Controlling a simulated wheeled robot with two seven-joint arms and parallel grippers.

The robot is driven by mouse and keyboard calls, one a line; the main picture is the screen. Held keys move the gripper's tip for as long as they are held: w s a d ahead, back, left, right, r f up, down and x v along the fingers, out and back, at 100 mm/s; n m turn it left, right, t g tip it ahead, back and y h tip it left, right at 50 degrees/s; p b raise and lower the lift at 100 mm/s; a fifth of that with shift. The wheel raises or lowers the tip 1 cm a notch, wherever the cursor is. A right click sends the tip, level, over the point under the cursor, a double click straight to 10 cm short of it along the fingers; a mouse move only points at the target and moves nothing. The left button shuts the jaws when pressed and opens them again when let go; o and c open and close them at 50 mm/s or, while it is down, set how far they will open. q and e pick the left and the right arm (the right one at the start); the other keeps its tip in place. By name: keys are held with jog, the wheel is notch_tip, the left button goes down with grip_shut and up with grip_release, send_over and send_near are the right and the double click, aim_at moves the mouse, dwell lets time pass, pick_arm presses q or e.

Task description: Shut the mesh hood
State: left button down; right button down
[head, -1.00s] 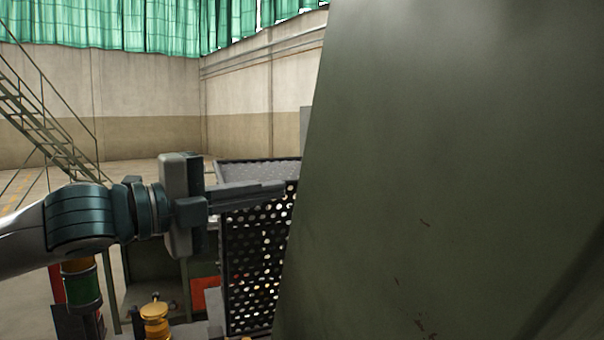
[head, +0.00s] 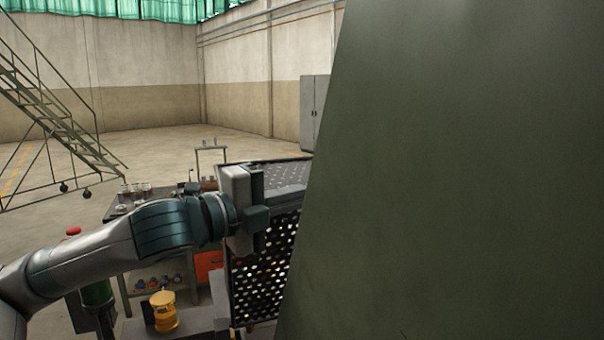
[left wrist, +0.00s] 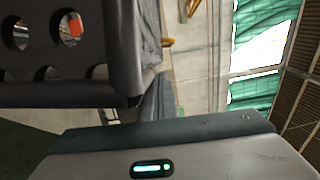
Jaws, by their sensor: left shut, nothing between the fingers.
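The mesh hood is a dark perforated box; its holed side (head: 262,285) and its flatter holed top (head: 275,176) show in the head view. Its right part is hidden behind a large green panel. My left gripper (head: 288,198) is shut and empty, its fingers pointing right across the hood's upper edge. I cannot tell whether they touch it. In the left wrist view a dark holed part of the hood (left wrist: 55,92) fills the upper left, close to the gripper body. My right gripper is out of view.
The large green panel (head: 450,180) fills the right half of the head view, close to me. A yellow lamp-like object (head: 163,311) stands low at the left, near a workbench (head: 122,210) with small items. A stair (head: 50,105) stands far left. Open floor lies behind.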

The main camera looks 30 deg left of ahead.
pick_arm(q)
jog(key=w+a, duration=0.1)
jog(key=w+a+p, duration=0.1)
jog(key=shift+w+a+r, duration=0.2)
jog(key=shift+a, duration=0.1)
jog(key=shift+w+a, duration=0.15)
jog(key=shift+a, duration=0.05)
jog(key=shift+f, duration=0.1)
